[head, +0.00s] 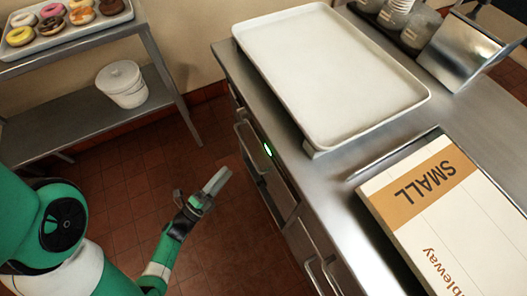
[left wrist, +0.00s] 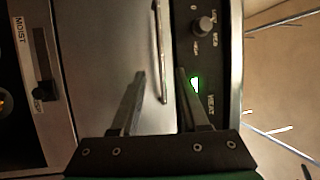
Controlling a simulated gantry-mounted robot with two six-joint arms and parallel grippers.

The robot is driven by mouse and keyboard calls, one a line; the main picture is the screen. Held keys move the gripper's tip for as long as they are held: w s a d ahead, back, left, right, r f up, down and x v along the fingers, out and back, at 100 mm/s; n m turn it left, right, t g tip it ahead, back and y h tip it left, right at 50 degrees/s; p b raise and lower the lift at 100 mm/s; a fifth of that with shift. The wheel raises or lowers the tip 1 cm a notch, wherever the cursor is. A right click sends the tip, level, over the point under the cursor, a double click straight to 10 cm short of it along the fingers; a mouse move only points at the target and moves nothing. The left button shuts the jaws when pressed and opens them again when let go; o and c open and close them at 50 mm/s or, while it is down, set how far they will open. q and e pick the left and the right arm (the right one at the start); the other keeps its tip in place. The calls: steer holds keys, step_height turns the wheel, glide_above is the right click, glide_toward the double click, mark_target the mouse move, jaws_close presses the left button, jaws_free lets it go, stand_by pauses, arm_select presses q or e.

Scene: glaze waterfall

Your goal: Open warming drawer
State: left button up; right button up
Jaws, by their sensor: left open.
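The warming drawer (head: 280,190) is built in under the steel counter, and its front looks shut. Its bar handle (head: 247,150) runs along the front, below a dark control strip with a green light (head: 268,150). In the left wrist view the drawer front (left wrist: 100,60) is bare metal and the handle (left wrist: 158,50) stands upright in the picture. My left gripper (head: 217,180) is open and empty, a short way out from the drawer front. In the left wrist view its fingers (left wrist: 160,74) appear on either side of the handle's line. My right gripper is not in view.
A large pale tray (head: 330,75) and a white box marked SMALL (head: 450,195) lie on the counter (head: 340,185). A rack (head: 75,120) at the left holds a doughnut tray (head: 65,32) and a white tub (head: 122,84). The tiled floor (head: 130,180) between is clear.

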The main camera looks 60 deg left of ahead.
mark_target(246, 147)
arm_select(q)
steer(key=b+x, duration=0.2)
steer(key=x, duration=0.9)
steer(key=shift+w+a+r+b, duration=0.15)
steer(key=shift+w+a+b, duration=0.05)
steer(key=shift+a+b, duration=0.1)
jaws_close()
stand_by(1.0)
